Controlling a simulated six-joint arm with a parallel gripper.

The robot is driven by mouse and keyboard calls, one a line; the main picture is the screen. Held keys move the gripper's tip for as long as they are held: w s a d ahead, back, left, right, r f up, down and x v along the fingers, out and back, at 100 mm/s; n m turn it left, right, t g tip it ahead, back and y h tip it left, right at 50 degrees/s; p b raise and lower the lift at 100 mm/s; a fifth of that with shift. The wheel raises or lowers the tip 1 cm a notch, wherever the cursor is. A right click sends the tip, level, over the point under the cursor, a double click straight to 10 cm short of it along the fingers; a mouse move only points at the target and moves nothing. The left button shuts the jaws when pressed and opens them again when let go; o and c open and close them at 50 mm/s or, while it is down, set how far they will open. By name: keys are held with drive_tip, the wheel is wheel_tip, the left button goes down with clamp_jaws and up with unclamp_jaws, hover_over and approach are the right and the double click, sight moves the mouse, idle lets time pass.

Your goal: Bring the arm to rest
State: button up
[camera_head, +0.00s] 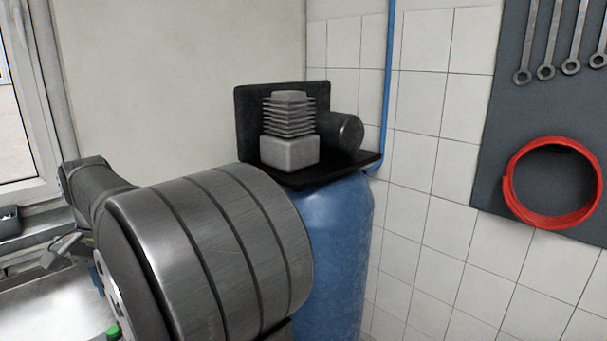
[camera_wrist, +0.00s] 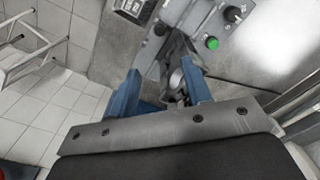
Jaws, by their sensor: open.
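My gripper (camera_wrist: 162,72) shows in the wrist view as two blue fingers, spread apart on a grey metal bracket. It is open. A small round metal part (camera_wrist: 176,82) appears between the fingers, with dark machinery around it. I cannot tell how far beyond the fingertips it is, and no finger visibly grips it. In the head view I cannot make out the fingers; a large banded grey cylinder (camera_head: 215,255) fills the lower left foreground and hides much behind it.
A blue tank (camera_head: 340,250) carries a grey finned compressor (camera_head: 289,130). A tool board (camera_head: 500,165) with wrenches and a red hose coil (camera_head: 514,198) hangs at right. In the wrist view, a green button (camera_wrist: 212,43) sits on a grey machine, and a metal frame (camera_wrist: 25,50) stands on the tiled floor.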

wheel_tip(320, 180, down, 16)
drive_tip(key=shift+f, duration=0.15)
drive_tip(key=s+a, duration=0.5)
drive_tip(key=shift+s+a, duration=0.3)
drive_tip(key=shift+a, duration=0.05)
wheel_tip(320, 180, up, 16)
drive_tip(key=a+n, duration=0.2)
drive_tip(key=shift+s, duration=0.45)
drive_tip(key=shift+a+f, duration=0.1)
